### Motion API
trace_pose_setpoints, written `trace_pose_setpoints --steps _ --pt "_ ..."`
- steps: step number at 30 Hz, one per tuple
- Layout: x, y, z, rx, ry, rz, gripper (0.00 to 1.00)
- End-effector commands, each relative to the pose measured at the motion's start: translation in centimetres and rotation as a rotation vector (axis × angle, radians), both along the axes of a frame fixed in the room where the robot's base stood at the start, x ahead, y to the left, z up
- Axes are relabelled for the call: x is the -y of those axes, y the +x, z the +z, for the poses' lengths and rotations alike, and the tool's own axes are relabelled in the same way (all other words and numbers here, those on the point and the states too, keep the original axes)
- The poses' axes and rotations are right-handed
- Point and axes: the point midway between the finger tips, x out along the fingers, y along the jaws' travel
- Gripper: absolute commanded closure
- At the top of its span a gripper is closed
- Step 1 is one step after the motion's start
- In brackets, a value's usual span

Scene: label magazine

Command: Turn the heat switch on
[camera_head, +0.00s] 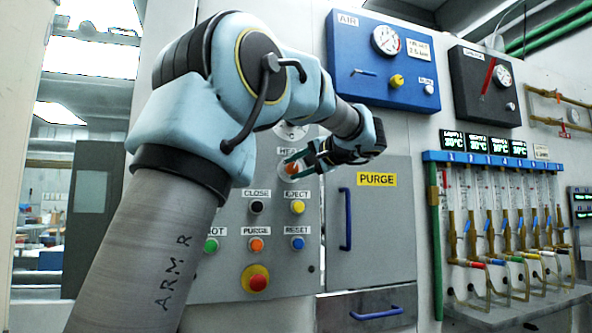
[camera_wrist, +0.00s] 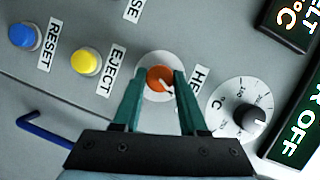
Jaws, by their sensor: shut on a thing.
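The heat switch (camera_wrist: 161,79) is an orange-red rotary knob with a white pointer mark on a pale round plate, next to a partly covered label that begins with "HE". In the head view the orange knob (camera_head: 291,168) shows at the upper part of the grey button panel, partly hidden by my gripper. My gripper (camera_wrist: 160,82) has two green fingers, one on each side of the knob, and is shut on it. In the head view my gripper (camera_head: 296,160) reaches the panel from the right.
A temperature dial (camera_wrist: 240,108) sits close beside the knob. A yellow EJECT button (camera_head: 297,207), a black CLOSE button (camera_head: 257,207) and several others lie below. A grey PURGE door (camera_head: 375,235) with a blue handle (camera_head: 345,218) is to the right.

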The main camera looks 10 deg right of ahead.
Motion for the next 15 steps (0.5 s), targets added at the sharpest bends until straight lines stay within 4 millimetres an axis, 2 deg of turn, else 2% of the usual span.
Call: trace_pose_setpoints --steps 6,15 --pt "0.14 -0.02 -0.17 -0.014 0.097 -0.003 1.0" --pt "0.15 -0.01 -0.15 -0.02 0.147 -0.004 1.0"
